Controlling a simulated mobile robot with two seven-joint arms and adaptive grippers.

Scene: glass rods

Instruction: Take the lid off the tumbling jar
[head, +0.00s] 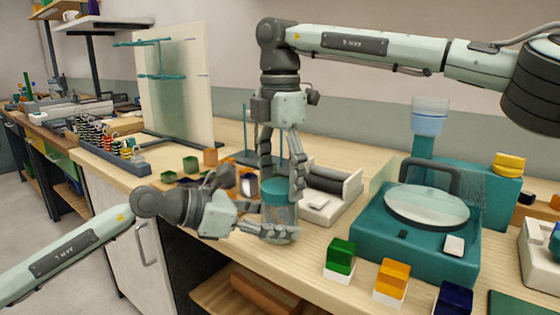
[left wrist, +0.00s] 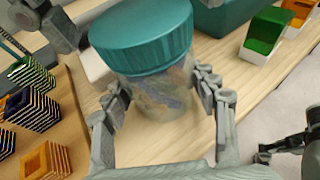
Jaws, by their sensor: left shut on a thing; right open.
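The tumbling jar (head: 280,217) is a clear jar with cloudy contents, upright near the front edge of the bench. Its teal lid (head: 274,189) is on top, and the lid shows large in the left wrist view (left wrist: 140,38). My left gripper (head: 266,218) is shut on the jar body from the left, with a finger on either side below the lid, as the left wrist view shows (left wrist: 163,90). My right gripper (head: 281,178) points down from above, open, with its fingers either side of the lid. Whether they touch it is unclear. Whether the jar's base touches the bench is hidden.
A white-framed roller unit (head: 345,204) stands just behind the jar. A teal machine (head: 415,248) with a round glass top is to the right. Green (head: 341,250) and orange (head: 393,273) blocks sit along the front edge. Small coloured racks (head: 190,164) lie behind my left gripper.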

